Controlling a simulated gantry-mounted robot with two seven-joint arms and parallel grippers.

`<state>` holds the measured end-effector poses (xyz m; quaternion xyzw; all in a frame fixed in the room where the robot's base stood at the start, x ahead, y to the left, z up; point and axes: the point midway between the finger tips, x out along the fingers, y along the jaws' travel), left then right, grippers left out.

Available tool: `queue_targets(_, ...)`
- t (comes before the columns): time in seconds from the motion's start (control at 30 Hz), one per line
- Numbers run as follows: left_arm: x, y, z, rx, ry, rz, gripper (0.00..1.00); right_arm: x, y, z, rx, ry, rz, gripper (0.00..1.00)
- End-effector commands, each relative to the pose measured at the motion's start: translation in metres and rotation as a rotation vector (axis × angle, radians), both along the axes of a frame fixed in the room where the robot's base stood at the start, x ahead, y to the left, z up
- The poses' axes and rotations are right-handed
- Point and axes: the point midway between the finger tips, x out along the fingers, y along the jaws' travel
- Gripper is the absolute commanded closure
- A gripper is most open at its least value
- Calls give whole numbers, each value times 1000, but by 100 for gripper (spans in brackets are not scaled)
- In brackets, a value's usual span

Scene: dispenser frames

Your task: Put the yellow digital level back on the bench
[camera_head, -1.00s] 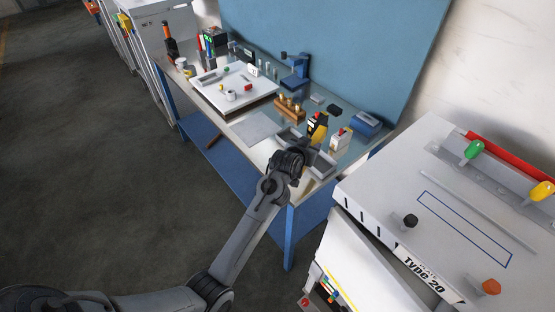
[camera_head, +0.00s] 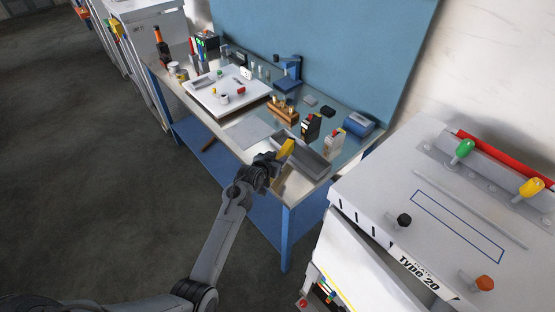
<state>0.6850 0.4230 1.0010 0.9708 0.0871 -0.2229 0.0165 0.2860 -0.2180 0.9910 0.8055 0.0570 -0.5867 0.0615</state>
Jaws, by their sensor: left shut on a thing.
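The yellow digital level (camera_head: 286,149) is at the tip of my left gripper (camera_head: 279,157), which is shut on it. Only part of the level shows; the gripper hides the rest. It is over the front edge of the bench (camera_head: 159,75), just left of a grey tray. I cannot tell whether the level touches the bench. My right gripper is not in view.
The grey tray (camera_head: 316,166) lies at the bench's right front. A black device (camera_head: 311,127), a white bottle (camera_head: 334,143) and a wooden block (camera_head: 283,114) stand behind it. A flat grey plate (camera_head: 248,132) lies to the left. A white cabinet (camera_head: 400,185) stands at right.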

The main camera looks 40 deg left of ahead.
Motion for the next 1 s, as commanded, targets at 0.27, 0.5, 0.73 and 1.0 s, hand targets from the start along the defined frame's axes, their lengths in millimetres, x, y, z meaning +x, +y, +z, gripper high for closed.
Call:
queue_targets(0.27, 1, 0, -3, 2, -4, 0, 100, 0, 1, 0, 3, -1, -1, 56)
queue_targets(0.5, 1, 0, -8, 1, -3, 0, 100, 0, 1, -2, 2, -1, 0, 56)
queue_targets(0.73, 0, 0, -10, 1, -1, 0, 38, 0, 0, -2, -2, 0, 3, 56)
queue_targets(1.0, 0, 0, -9, 1, -1, 0, 38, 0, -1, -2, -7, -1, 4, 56)
